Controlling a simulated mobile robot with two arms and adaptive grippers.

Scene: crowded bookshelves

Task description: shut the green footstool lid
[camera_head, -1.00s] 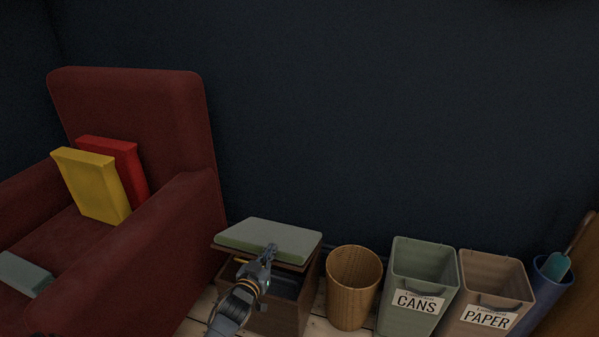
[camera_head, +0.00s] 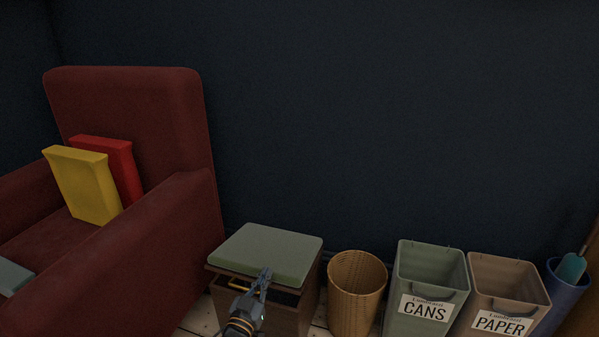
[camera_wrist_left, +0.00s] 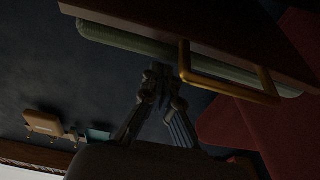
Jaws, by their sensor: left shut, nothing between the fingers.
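The footstool is a dark wooden box (camera_head: 290,314) with a green padded lid (camera_head: 268,252). The lid is still partly raised, with a dark gap under its front edge. A brass handle (camera_head: 243,287) shows at the lid's front; it also shows large in the left wrist view (camera_wrist_left: 232,88), near the green pad (camera_wrist_left: 130,40). My left gripper (camera_head: 266,270) is shut and empty at the lid's front edge, to the right of the handle. In the left wrist view its fingers (camera_wrist_left: 158,72) are together beside the lid. I cannot tell whether they touch it. My right gripper is not in view.
A wicker basket (camera_head: 356,290), a green cans bin (camera_head: 430,275) and a brown paper bin (camera_head: 505,285) stand right. A dark wall is behind.

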